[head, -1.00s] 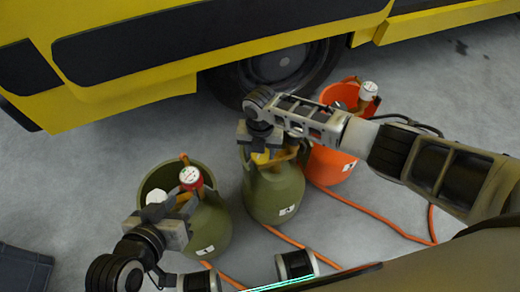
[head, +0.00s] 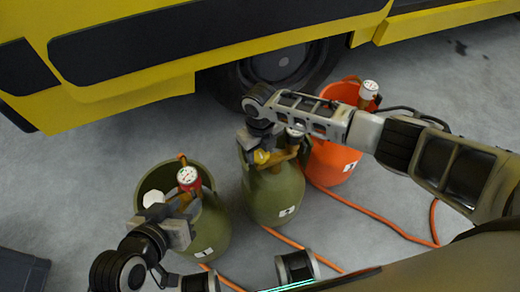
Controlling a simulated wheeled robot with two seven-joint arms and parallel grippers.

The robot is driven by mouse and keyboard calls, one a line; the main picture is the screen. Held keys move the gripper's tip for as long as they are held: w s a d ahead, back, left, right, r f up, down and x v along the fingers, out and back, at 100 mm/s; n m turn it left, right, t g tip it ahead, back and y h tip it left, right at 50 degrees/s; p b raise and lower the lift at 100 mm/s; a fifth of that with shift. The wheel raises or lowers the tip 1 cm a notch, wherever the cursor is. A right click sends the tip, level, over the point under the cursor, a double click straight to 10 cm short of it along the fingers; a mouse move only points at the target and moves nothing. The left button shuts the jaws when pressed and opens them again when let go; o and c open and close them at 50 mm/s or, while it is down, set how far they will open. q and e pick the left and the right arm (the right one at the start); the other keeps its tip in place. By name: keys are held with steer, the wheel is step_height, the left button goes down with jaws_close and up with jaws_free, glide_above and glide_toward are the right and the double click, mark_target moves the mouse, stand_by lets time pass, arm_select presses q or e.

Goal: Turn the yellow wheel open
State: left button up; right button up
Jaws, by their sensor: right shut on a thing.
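The yellow wheel (head: 261,156) is on the valve at the top of the middle olive-green cylinder (head: 274,196), beside a brass fitting and a white-faced gauge (head: 294,135). My right gripper (head: 261,143) comes down over the wheel from above and is shut on it; its jaws hide part of the wheel.
An orange cylinder (head: 333,163) with its own gauge (head: 369,89) stands behind and right of the middle one. Orange hoses (head: 375,217) lie on the grey floor. A yellow vehicle (head: 120,80) with a dark tyre stands behind. A dark box (head: 18,270) is at lower left.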

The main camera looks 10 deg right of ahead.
mark_target(260, 154)
stand_by(0.6)
arm_select(q)
steer(key=shift+s, duration=0.1)
arm_select(e)
steer(key=o, duration=0.7)
arm_select(q)
steer(key=shift+r, duration=0.1)
step_height(260, 154, up, 8)
steer(key=a+t+p, duration=0.1)
steer(key=p, duration=0.3)
steer(key=shift+s+a+f+t, duration=0.2)
steer(key=shift+s+a+t, duration=0.1)
steer(key=shift+s+a, duration=0.1)
arm_select(e)
step_height(260, 154, up, 16)
arm_select(q)
steer(key=shift+f, duration=0.1)
